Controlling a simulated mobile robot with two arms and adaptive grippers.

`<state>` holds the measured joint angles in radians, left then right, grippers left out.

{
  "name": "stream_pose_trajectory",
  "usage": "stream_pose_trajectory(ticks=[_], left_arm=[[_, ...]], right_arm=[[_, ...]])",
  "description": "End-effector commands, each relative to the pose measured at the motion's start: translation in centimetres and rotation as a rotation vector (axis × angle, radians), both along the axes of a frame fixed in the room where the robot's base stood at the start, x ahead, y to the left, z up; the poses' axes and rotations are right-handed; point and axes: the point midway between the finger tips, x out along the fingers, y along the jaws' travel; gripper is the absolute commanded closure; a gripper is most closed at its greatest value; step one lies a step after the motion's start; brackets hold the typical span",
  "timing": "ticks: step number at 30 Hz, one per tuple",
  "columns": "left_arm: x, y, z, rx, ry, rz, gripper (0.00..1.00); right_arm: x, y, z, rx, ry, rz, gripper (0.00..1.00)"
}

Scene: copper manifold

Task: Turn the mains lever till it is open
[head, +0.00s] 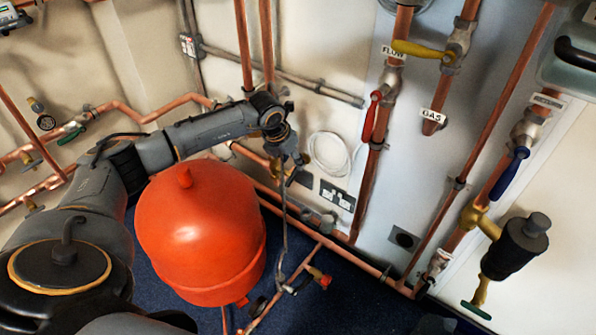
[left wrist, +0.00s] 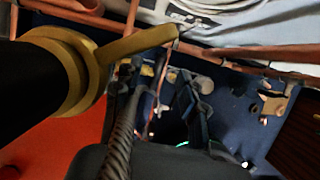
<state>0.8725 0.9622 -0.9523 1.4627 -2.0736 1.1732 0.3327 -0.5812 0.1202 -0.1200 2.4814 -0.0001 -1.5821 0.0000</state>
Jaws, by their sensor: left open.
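No label reading "mains" shows, so I cannot tell which lever is the mains lever. My left gripper (head: 290,172) is open above and to the right of the red vessel (head: 200,235), in front of pipework by the wall. A brass fitting (head: 274,165) shows right beside it; I cannot tell whether they touch. In the left wrist view, a brass piece (left wrist: 138,44) with a black body crosses the upper left, close to the camera. The gripper's dark fingers (left wrist: 165,105) are hard to make out there. My right gripper is not in view.
Levers on the right are yellow (head: 418,49) near GAS, red (head: 371,116) under FLOW and blue (head: 510,174) under RETURN. A green handle (head: 71,136) is at the left. A black canister (head: 515,245) juts out at the right. Blue floor (head: 350,300) is below.

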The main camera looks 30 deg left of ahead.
Motion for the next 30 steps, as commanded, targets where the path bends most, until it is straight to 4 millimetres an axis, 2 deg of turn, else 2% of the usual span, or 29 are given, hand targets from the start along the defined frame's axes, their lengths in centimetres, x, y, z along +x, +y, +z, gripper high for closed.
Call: stream_pose_trajectory(ticks=[1,3,6,9,14,22,23,28,29,30], left_arm=[[0.4,-0.2,-1.4,-0.002,0.002,0.001,0.58],[1.0,-0.2,-2.7,-0.003,0.002,0.0,0.58],[1.6,-0.2,-4.1,-0.003,0.001,0.001,0.58],[2.1,-0.3,-5.2,-0.002,0.0,0.0,0.58],[2.4,-0.3,-6.0,-0.001,0.0,0.0,0.58],[2.5,-0.3,-6.0,-0.001,0.0,0.0,0.58],[2.5,-0.3,-6.0,-0.001,0.0,0.0,0.61],[2.5,-0.3,-6.0,-0.002,-0.001,0.0,0.95],[2.5,-0.3,-6.0,-0.002,-0.001,0.0,1.0],[2.5,-0.3,-6.0,-0.002,-0.001,0.0,1.0]], right_arm=[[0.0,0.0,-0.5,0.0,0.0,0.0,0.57],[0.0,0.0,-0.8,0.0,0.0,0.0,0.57],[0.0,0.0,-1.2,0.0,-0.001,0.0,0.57],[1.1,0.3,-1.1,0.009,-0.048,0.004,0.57],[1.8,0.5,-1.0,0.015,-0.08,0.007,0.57],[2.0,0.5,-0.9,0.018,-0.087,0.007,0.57],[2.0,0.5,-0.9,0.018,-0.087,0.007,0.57],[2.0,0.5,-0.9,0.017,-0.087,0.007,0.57],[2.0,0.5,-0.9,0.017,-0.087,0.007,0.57],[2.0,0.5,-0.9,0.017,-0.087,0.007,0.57]])
